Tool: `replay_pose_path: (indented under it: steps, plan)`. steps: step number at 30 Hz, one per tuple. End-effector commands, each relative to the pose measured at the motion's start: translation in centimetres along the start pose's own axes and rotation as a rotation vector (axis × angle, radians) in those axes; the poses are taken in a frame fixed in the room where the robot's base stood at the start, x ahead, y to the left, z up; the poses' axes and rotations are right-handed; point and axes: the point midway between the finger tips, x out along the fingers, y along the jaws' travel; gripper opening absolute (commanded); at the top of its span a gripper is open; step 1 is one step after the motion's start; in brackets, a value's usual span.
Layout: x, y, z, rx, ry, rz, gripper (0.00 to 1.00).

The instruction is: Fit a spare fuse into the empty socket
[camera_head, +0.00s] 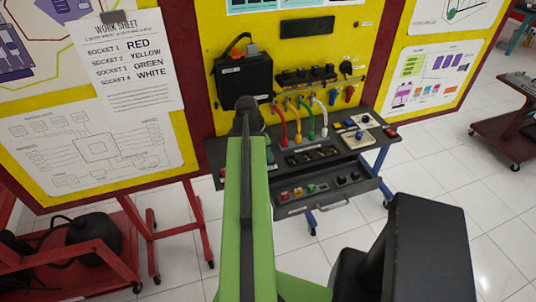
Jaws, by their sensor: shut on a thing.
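A dark bench (228,150) stands under the yellow panel. A row of dark sockets or holders (312,155) lies on its top; which one is empty is too small to tell. Below, an open grey drawer (330,201) holds small red (284,195), yellow (298,191) and green (311,188) pieces and dark knobs (341,180), perhaps fuses or switches. I cannot tell which piece is a spare fuse. My green arm reaches forward towards the bench's left part and hides some of it. My gripper does not show clearly, nor does anything held in it.
Red, yellow, green and white cables (323,118) hang from the panel to the bench. Small pale boards with blue knobs (351,142) lie at its right. A black box (243,79) is mounted at left. A work sheet (127,62) lists socket colours. A red trolley (115,262) stands left.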

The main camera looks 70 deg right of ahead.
Motion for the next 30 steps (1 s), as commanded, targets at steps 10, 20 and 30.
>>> replay_pose_path:
  steps: [10,20,30]
  plan:
    - [-0.09,-0.03,0.06,-0.001,0.0,0.0,0.0]
    - [0.12,-0.04,0.15,-0.001,0.0,0.0,0.0]
    - [0.61,-0.05,0.34,-0.002,0.0,-0.001,0.0]
